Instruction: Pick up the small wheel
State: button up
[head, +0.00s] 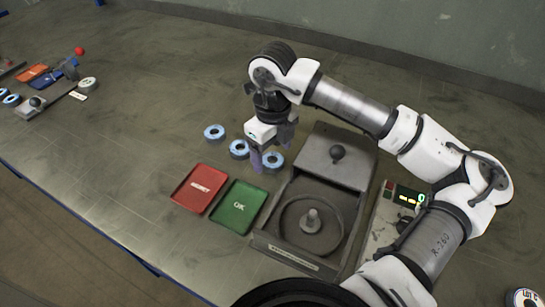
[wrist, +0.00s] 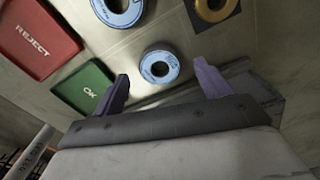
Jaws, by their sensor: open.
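In the wrist view, the smallest-looking one is a blue-faced wheel (wrist: 159,67) with a dark centre hole, lying flat between the lines of my two fingers.
A red REJECT tray (head: 199,188) and a green OK tray (head: 238,207) lie left of a grey machine (head: 334,160) with a knobbed lid and a round recess with a central spindle (head: 312,220). A control box (head: 407,197) stands right.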

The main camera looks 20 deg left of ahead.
jog(key=shift+f, duration=0.95)
jog(key=shift+c, duration=0.2)
jog(key=c, duration=1.1)
jog(key=shift+o, duration=0.2)
jog(key=shift+r, duration=0.1)
